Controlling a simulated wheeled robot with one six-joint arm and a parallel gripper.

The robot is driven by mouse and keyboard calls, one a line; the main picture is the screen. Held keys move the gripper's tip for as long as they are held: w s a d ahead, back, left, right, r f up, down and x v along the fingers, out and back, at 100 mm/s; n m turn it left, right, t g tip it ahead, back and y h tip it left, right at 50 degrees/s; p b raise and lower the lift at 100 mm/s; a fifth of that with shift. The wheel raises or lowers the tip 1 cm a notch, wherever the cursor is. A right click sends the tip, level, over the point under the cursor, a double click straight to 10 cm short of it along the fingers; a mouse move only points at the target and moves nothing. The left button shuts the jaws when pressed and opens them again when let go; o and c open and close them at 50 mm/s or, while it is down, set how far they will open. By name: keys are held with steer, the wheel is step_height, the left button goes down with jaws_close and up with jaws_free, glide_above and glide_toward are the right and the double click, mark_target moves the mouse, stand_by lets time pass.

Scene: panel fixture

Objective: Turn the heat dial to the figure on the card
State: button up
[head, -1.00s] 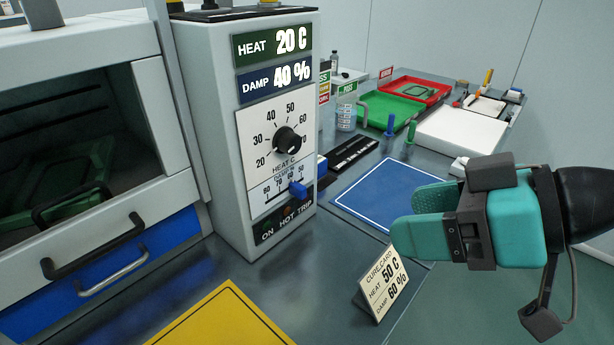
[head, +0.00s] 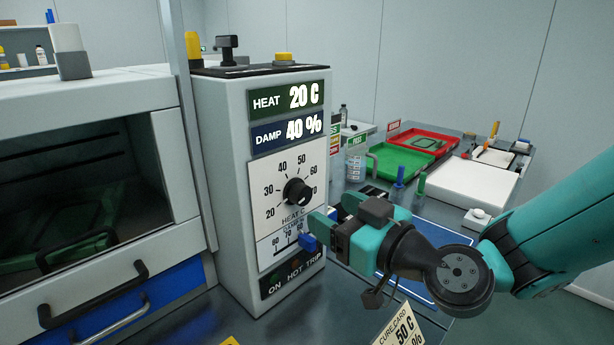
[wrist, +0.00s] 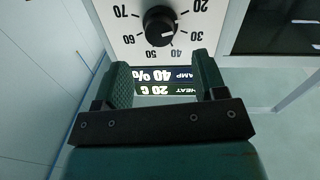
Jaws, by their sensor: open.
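The heat dial (head: 298,191) is a black round knob on the white scale plate of the grey panel (head: 232,170), marked from 20 to 70. Its pointer's exact angle is hard to read. It also shows upside down in the wrist view (wrist: 159,27). The heat display (head: 290,98) reads 20 C. The cure card (head: 400,328), partly cut off at the bottom edge, shows 50 C. My teal gripper (head: 322,224) is open and empty, in front of the panel, below and right of the dial. In the wrist view its fingers (wrist: 162,75) point toward the panel, apart from the dial.
The damp display (head: 287,132) reads 40 %. A blue slider knob (head: 308,243) sits below the dial, close by my gripper. A chamber with a handled drawer stands left. Green (head: 398,160) and red trays and a white board lie on the bench behind right.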

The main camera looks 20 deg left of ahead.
mark_target(306, 197)
steer(key=p+x, duration=0.3)
steer(key=x, duration=0.3)
steer(key=shift+w+a, duration=0.2)
steer(key=shift+a, duration=0.15)
steer(key=c, duration=0.9)
